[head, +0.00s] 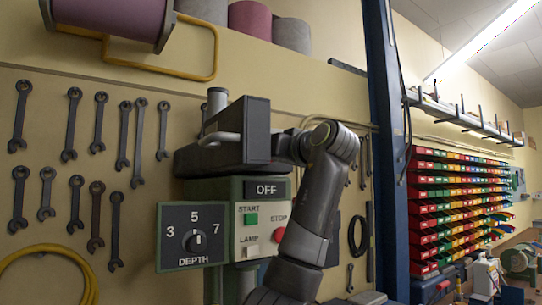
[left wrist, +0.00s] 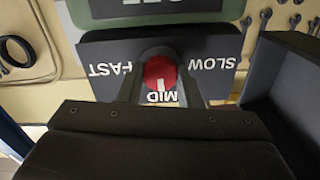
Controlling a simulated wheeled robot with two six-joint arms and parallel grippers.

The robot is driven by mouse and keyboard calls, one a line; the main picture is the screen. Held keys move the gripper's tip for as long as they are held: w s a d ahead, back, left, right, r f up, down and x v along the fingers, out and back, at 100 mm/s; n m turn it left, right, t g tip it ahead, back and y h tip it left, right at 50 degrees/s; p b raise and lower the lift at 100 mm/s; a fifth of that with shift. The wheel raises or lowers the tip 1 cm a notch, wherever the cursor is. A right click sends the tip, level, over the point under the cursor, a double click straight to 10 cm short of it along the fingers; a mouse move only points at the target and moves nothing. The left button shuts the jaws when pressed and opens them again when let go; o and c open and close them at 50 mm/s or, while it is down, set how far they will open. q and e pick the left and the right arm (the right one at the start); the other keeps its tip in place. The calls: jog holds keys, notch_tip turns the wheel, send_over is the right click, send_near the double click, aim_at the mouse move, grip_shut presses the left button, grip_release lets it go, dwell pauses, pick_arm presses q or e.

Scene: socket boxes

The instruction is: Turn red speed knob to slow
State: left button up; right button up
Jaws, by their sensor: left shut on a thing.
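The red speed knob (left wrist: 160,72) sits on a dark plate (left wrist: 105,52) in the left wrist view, which shows the lettering upside down. The plate reads FAST on the left, MID below the knob and SLOW on the right. The knob's white mark points at MID. My left gripper (left wrist: 162,86) is shut on the knob, with one finger on each side. In the head view my left gripper (head: 232,138) is above the OFF display (head: 266,189), and the knob is hidden there. My right gripper is not in view.
Below the left gripper are a DEPTH dial (head: 197,241) pointing near 5, a green START button (head: 251,218) and a red STOP button (head: 279,235). Wrenches (head: 70,125) hang on the wall at left. A blue post (head: 385,150) stands right of my arm.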

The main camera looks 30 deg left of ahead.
pick_arm(q)
jog(key=n+p, duration=0.1)
jog(key=n, duration=1)
dwell(0.6)
jog(key=o, duration=1)
jog(key=shift+s+d, duration=0.1)
jog(key=shift+d, duration=0.05)
